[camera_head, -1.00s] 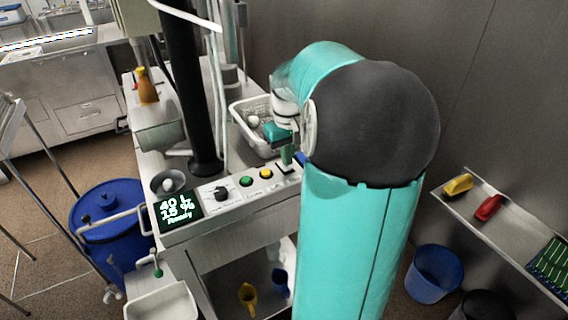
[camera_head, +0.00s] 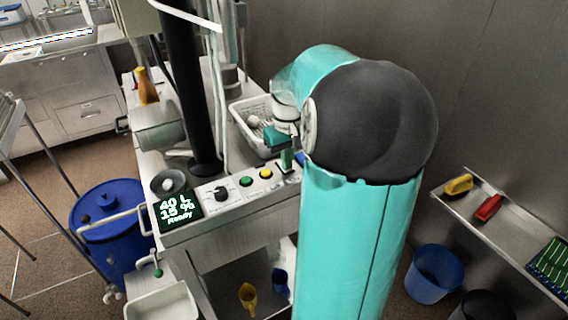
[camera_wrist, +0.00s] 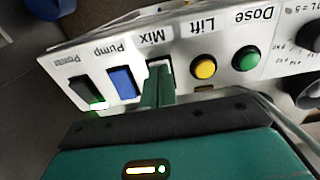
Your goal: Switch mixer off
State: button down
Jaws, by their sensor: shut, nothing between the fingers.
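The control panel (camera_head: 232,203) runs along the front of the steel machine. In the wrist view the Mix switch (camera_wrist: 160,65), seen upside down under its label, is mostly hidden behind my gripper's green fingers. My gripper (camera_wrist: 157,88) is shut and empty, its tips right at this switch; whether they touch it I cannot tell. In the head view my gripper (camera_head: 287,158) points down at the panel's right part. The switch's position and any lamp in it cannot be made out. The display (camera_head: 178,209) reads 40 L, 15 %, Ready.
Beside Mix sit the blue Pump switch (camera_wrist: 123,83) and the black Power switch (camera_wrist: 87,92) with a green glow. On the other side are the yellow Lift button (camera_wrist: 204,68) and green Dose button (camera_wrist: 246,58). A white basket (camera_head: 243,112) stands behind the panel.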

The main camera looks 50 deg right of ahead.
notch_tip(320, 180, up, 7)
dwell(0.8)
dwell(0.6)
